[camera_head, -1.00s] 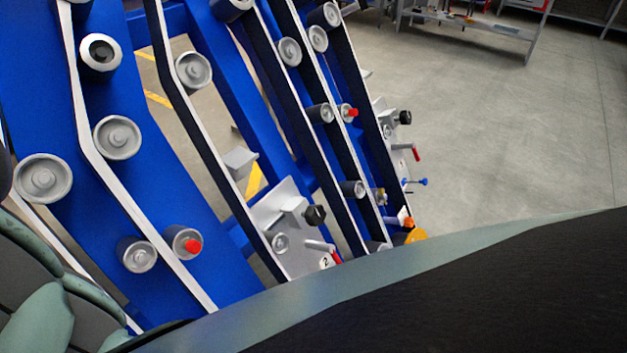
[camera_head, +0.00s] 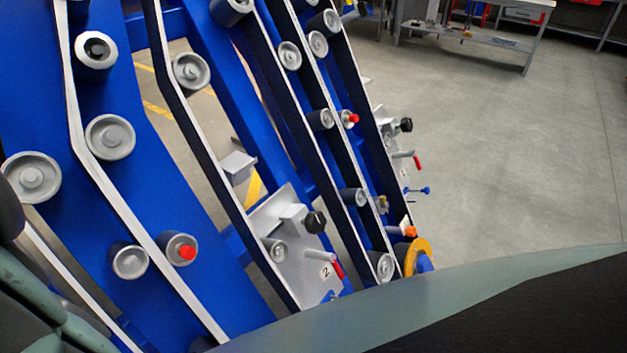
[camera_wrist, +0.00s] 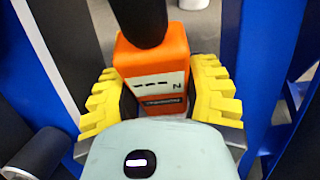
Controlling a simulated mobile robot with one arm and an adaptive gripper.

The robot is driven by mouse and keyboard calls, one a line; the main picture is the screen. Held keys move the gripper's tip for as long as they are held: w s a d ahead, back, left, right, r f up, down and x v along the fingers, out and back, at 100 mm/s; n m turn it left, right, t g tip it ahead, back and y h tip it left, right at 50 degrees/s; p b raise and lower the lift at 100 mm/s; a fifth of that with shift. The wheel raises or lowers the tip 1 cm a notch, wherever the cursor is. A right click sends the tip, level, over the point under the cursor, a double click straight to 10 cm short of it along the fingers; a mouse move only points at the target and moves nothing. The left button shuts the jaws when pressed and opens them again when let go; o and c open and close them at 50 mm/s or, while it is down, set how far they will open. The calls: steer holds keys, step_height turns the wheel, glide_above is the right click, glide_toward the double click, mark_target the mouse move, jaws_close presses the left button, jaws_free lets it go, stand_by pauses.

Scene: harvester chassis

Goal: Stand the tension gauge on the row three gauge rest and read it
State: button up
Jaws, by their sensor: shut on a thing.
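In the wrist view, the tension gauge (camera_wrist: 150,80) is an orange block with a pale display showing dashes and an "N". My gripper (camera_wrist: 158,95) is shut on it, with yellow stepped fingers on both sides. A dark rounded part at the top covers some of the gauge. The gauge stands between blue frame parts, and I cannot tell whether its base touches anything. In the head view my gripper is not identifiable. I cannot pick out the row three gauge rest; a grey plate marked "2" (camera_head: 297,262) shows there.
White-edged belts (camera_head: 108,180) run over grey rollers (camera_head: 109,137) on a blue chassis (camera_head: 170,150). A black knob (camera_head: 315,222) and red-tipped handles (camera_head: 418,161) stick out. An orange-yellow ring (camera_head: 421,252) sits by my arm. Open floor (camera_head: 520,150) lies right; a workbench (camera_head: 480,28) stands behind.

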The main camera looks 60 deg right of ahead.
steer(key=shift+f+b, duration=0.35)
steer(key=shift+b, duration=0.05)
steer(key=o, duration=1.2)
steer(key=shift+s+a+r, duration=0.15)
steer(key=shift+s, duration=0.2)
steer(key=shift+d+v, duration=0.2)
steer(key=shift+v, duration=5.4)
